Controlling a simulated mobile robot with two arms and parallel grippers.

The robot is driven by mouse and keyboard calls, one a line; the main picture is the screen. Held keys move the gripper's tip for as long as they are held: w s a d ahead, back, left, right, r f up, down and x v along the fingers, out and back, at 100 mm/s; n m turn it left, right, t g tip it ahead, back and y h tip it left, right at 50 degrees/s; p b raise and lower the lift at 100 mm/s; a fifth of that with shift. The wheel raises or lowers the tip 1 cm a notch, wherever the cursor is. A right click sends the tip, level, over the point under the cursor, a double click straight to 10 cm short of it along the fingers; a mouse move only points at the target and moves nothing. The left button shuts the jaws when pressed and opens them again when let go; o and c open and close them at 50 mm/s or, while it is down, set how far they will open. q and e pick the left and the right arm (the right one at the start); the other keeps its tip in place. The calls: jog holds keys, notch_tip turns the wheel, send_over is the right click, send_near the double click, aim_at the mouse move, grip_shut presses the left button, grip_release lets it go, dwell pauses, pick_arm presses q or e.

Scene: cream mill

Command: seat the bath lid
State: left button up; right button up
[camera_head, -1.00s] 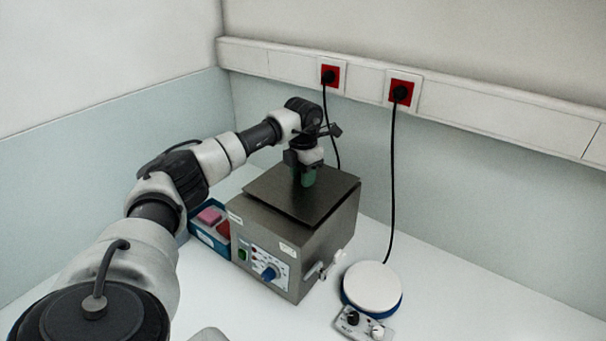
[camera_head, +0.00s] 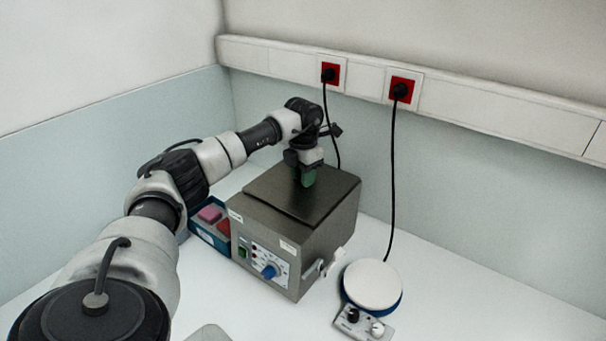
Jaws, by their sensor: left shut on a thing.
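The bath (camera_head: 253,236) is a metal box with a control panel, a blue knob and a drain tap on its front and side. The dark flat bath lid (camera_head: 285,197) lies over its top, level and roughly square with the rim; I cannot tell whether any gap remains beneath it. The fingertips largely hide the handle. My right gripper is not in view.
A blue box (camera_head: 209,236) with pink and red items stands left of the bath, close to my left arm. A round white-topped plate device (camera_head: 372,285) stands at the right front. Black cords hang from wall sockets (camera_head: 402,91) behind. The white table is clear at right.

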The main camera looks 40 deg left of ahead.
pick_arm(q)
jog(key=shift+f, duration=0.2)
jog(key=o, duration=1.4)
jog(key=shift+o, duration=0.2)
jog(key=shift+r, duration=0.15)
jog(key=shift+r+p, duration=1.25)
jog(key=shift+r, duration=0.1)
jog(key=shift+r, duration=0.15)
jog(key=shift+r+p, duration=1.25)
jog(key=shift+r, duration=0.1)
jog(key=shift+r, duration=0.15)
